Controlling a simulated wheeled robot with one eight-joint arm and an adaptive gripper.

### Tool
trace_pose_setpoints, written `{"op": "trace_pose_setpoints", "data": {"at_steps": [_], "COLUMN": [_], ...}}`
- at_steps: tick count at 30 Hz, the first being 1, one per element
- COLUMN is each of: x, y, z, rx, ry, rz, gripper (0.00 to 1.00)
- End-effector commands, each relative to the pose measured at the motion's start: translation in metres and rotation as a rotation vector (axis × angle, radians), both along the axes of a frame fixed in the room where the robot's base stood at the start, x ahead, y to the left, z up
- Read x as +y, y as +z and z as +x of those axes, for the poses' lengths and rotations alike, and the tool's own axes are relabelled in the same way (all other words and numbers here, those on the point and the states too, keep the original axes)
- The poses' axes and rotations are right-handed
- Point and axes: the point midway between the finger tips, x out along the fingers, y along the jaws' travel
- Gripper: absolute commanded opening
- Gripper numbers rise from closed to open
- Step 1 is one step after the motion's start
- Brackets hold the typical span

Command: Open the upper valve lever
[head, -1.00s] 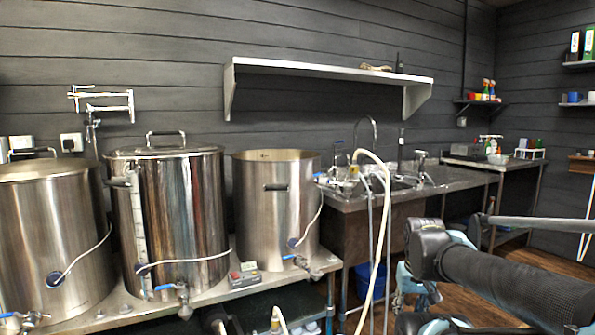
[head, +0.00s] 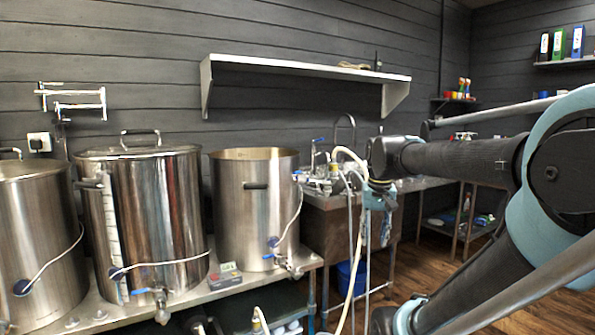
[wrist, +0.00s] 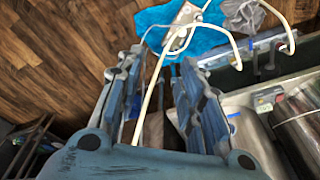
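On the right-hand open kettle (head: 254,205), a small valve with a blue lever (head: 300,177) shows high on the right rim side in the head view. Another blue-handled valve (head: 290,264) sits low at its front. My gripper (head: 378,200) hangs by the sink, to the right of the upper valve and apart from it. In the wrist view my gripper (wrist: 162,62) has its fingers spread, with a pale hose running between and beyond them.
Pale hoses (head: 350,250) hang in front of the sink counter (head: 325,202). A lidded kettle (head: 140,215) and another kettle stand left on the steel bench (head: 100,312). A wall shelf (head: 300,68) is above. A blue bucket (head: 349,280) stands below; wooden floor lies right.

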Motion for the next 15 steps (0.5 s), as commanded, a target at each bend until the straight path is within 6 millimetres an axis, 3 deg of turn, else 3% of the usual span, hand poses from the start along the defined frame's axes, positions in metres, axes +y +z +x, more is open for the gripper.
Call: {"op": "trace_pose_setpoints", "data": {"at_steps": [1, 6, 15], "x": [0.004, 0.018, 0.050], "y": [0.020, 0.078, 0.164], "z": [0.017, 0.066, 0.155], "rx": [0.004, 0.020, 0.048], "ry": [-0.009, -0.046, -0.109], "rz": [0.003, 0.011, 0.023], "gripper": [0.35, 0.35, 0.35]}}
